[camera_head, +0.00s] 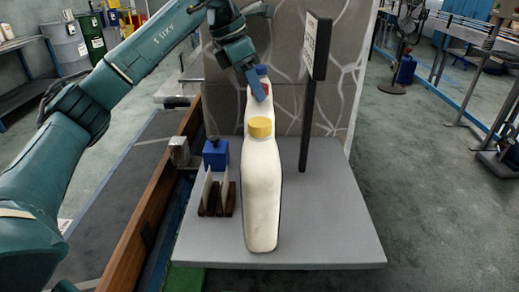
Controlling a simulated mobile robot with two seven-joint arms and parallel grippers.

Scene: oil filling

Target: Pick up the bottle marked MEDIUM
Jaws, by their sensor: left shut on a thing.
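A white bottle with a yellow cap (260,127) stands upright at the front of a grey platform. Directly behind it is another white bottle (250,108), mostly hidden, with a red cap (266,90) partly covered by my gripper. A bit of blue (262,71) behind that looks like a third cap. No bottle's marking can be read, so I cannot tell which is MEDIUM. My left gripper (258,88) reaches down from above and is shut on the red-capped bottle at its top. My right gripper is out of view.
The grey platform (330,235) is bare at its right front. A dark signpost (308,125) stands close right of the bottles. A patterned stone panel (343,85) rises behind.

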